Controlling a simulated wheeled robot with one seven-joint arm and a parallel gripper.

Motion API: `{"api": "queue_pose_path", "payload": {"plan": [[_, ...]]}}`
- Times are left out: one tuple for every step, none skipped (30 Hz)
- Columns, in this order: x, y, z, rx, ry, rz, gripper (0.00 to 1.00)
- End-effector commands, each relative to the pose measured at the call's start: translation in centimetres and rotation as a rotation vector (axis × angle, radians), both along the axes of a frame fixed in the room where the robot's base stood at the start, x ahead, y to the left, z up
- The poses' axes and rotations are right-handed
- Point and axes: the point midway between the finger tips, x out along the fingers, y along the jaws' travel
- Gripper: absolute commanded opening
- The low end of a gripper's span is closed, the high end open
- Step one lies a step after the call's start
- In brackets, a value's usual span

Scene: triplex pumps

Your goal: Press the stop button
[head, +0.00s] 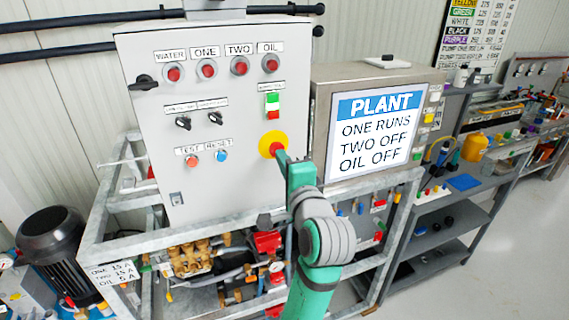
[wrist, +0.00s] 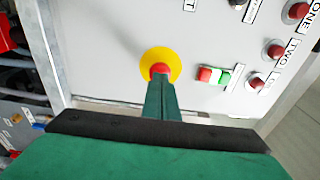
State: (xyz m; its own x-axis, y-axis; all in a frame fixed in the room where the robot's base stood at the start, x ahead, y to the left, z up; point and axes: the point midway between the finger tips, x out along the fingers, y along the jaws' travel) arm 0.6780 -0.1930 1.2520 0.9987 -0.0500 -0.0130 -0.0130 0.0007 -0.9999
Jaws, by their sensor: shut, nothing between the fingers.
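A round red button (head: 277,148) on a yellow disc (head: 265,142) sits at the lower right of the white control panel (head: 235,190). In the wrist view the red button (wrist: 160,68) and yellow disc (wrist: 148,58) are at the middle top. My gripper (head: 281,156) is shut and empty, its tips right at the red button; in the wrist view the tips (wrist: 160,79) cover its lower part. I cannot tell whether they touch it or whether it is pushed in. Above the disc is a green-and-red two-part switch (head: 272,105), which also shows in the wrist view (wrist: 214,75).
Red lamps (head: 208,69) labelled WATER, ONE, TWO and OIL line the panel top. Two black selector knobs (head: 183,122) and the TEST and RESET buttons (head: 221,155) sit left of the disc. A PLANT sign (head: 374,130) is on the grey cabinet to the right.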

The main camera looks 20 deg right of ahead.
Motion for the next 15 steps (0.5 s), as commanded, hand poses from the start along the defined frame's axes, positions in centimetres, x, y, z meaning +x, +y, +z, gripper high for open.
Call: {"api": "queue_pose_path", "payload": {"plan": [[0.15,0.07,-0.01,0.0,0.0,0.001,0.0],[0.21,0.06,-0.02,0.0,0.0,0.001,0.0],[0.27,0.08,-0.02,0.0,0.0,0.002,0.0],[0.32,0.13,-0.03,0.0,0.001,0.003,0.0],[0.35,0.16,-0.03,0.0,0.001,0.003,0.0],[0.37,0.2,-0.03,0.0,0.001,0.004,0.0],[0.37,0.22,-0.03,0.0,0.001,0.004,0.0],[0.38,0.24,-0.03,0.0,0.001,0.004,0.0],[0.38,0.26,-0.03,0.0,0.001,0.004,0.0],[0.38,0.27,-0.03,0.0,0.001,0.005,0.0],[0.38,0.27,-0.03,0.0,0.001,0.005,0.0],[0.37,0.28,-0.03,0.0,0.001,0.005,0.0],[0.38,0.28,-0.04,0.0,0.001,0.005,0.0],[0.41,0.28,-0.05,0.0,0.001,0.005,0.0],[0.58,0.29,-0.04,0.0,0.001,0.005,0.0]]}}
